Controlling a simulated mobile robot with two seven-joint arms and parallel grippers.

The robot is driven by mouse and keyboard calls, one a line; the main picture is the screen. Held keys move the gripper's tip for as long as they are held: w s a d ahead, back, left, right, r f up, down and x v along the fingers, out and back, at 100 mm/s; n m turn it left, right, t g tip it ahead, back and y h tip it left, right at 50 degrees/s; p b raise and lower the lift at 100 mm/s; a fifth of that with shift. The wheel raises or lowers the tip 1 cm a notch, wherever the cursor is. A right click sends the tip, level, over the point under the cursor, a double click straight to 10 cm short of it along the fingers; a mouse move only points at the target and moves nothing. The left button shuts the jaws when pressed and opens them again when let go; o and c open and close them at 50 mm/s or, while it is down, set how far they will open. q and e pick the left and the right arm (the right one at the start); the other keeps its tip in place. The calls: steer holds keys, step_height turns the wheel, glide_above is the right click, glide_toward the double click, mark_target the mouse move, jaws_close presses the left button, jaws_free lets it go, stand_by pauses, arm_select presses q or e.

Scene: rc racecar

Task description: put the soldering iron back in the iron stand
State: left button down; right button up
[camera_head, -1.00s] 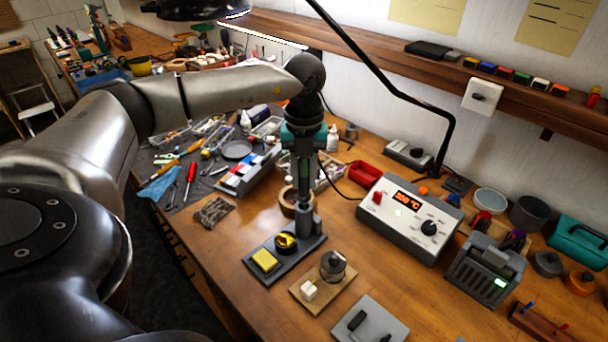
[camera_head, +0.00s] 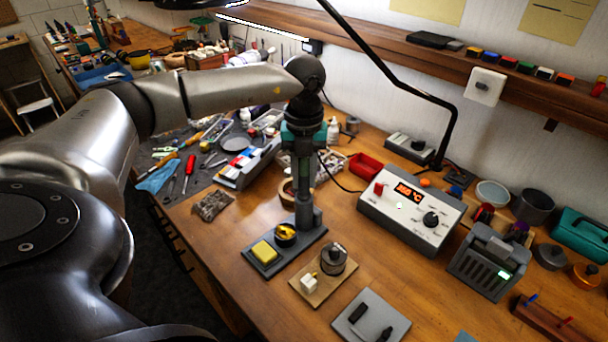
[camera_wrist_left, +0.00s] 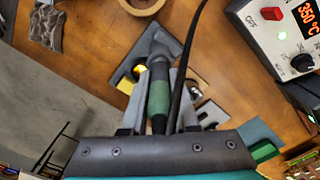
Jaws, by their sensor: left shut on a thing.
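The iron stand (camera_head: 318,247) has a dark grey base with a yellow sponge (camera_head: 263,251), a cup of brass wool (camera_head: 286,233) and an upright grey holder (camera_head: 305,214). My left gripper (camera_head: 303,172) points down directly above the holder. It is shut on the soldering iron, whose green handle (camera_wrist_left: 160,92) shows between the fingers in the left wrist view. The iron's front end lines up with the grey holder (camera_wrist_left: 162,42) there. Its tip is hidden, and I cannot tell how deep it sits. My right gripper is not in view.
A soldering station (camera_head: 408,213) with a lit display stands to the right, and a dark cable runs to the iron. A wooden block with a small motor (camera_head: 333,260) and a grey plate (camera_head: 371,318) lie in front. A tape roll (camera_head: 287,190) stands close behind the holder.

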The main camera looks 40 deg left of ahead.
arm_select(q)
steer(key=shift+c, duration=1)
jaws_free()
steer(key=shift+r, duration=0.1)
steer(key=shift+r+p, duration=3.65)
steer(key=shift+r, duration=0.8)
steer(key=shift+s+f, duration=0.1)
